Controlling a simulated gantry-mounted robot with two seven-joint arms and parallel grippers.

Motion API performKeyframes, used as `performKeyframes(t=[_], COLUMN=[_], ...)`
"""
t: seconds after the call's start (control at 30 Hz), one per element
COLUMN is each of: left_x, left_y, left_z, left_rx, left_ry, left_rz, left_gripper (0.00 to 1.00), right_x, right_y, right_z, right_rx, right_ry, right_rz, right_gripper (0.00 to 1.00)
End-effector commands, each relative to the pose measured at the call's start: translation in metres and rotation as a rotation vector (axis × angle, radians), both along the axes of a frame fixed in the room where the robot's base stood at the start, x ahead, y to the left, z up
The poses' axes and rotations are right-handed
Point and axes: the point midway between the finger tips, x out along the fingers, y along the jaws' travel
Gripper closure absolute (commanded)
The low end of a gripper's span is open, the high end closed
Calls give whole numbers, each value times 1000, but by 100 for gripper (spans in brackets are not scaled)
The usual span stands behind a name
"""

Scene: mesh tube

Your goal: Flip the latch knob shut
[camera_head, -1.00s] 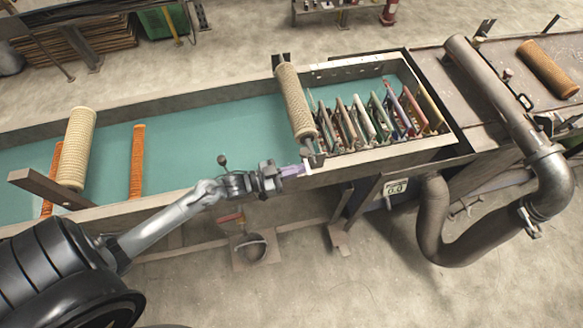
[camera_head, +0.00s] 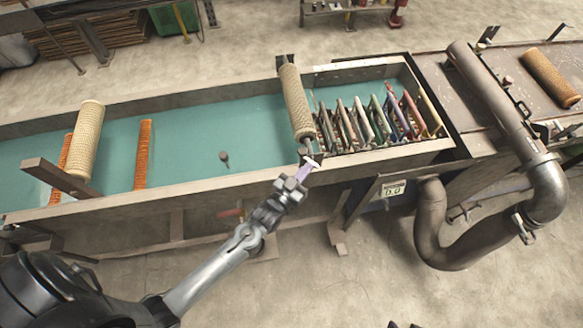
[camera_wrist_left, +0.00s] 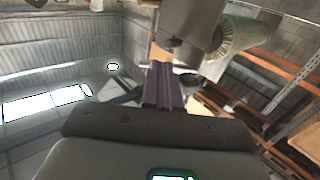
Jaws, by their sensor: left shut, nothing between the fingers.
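A small dark knob-like part (camera_head: 307,154) sits at the near end of the tan mesh roller (camera_head: 295,101), by the trough's near rim; I cannot tell its latch position. Another dark knob on a short stem (camera_head: 223,158) stands farther left against the green trough. My left gripper (camera_head: 308,169) has purple fingers shut and empty, with a pale strip at their tips, just below the roller-end part. Contact is unclear. In the left wrist view the shut purple fingers (camera_wrist_left: 164,84) point toward a grey bracket (camera_wrist_left: 188,22) beside the mesh roller (camera_wrist_left: 240,38). My right gripper is out of view.
The long trough (camera_head: 160,193) has a wooden near wall. Several coloured plates (camera_head: 372,120) stand in a row right of the roller. Another tan roller (camera_head: 86,135) lies at the left. A large bent pipe (camera_head: 545,195) stands at the right.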

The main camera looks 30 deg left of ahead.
Motion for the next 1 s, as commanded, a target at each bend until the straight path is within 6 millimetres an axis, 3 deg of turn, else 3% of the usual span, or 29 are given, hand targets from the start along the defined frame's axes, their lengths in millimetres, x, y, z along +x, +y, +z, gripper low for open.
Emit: performKeyframes(t=[0.1,0.6,1.0], left_x=[5,27,20], left_y=[-5,-16,-19], left_z=[1,0,1], left_rx=[-3,1,0], left_ry=[-1,-2,1], left_rz=[89,80,78], left_gripper=[100,100,100], right_x=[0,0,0], right_y=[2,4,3], right_z=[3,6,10], right_rx=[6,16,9], right_ry=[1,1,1], right_rz=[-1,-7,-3], right_gripper=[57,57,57])
